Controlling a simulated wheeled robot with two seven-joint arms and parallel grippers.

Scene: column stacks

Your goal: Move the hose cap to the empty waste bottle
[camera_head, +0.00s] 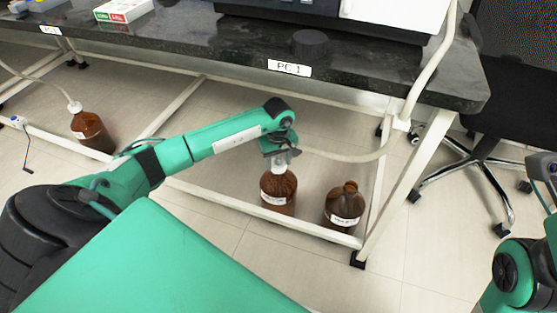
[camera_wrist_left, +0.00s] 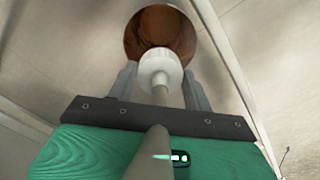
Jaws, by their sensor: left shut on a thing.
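A white hose cap (camera_wrist_left: 160,72) with a hose (camera_wrist_left: 160,140) running from it sits between the fingers of my left gripper (camera_head: 281,158), which is shut on it. The cap is at the mouth of a brown bottle (camera_head: 278,192) with a white label, under the bench; the bottle also shows behind the cap in the wrist view (camera_wrist_left: 165,30). Whether the cap is seated on the neck or just above it, I cannot tell. A second brown bottle (camera_head: 344,204), with no cap on its neck, stands just to the right. My right gripper is out of view.
The dark bench (camera_head: 200,40) overhangs the bottles. Its white frame bars (camera_head: 310,232) and leg (camera_head: 395,185) surround them. The pale hose (camera_head: 345,155) runs right and up past the bench. Another capped brown bottle (camera_head: 92,130) stands far left; a wheeled chair (camera_head: 480,165) stands right.

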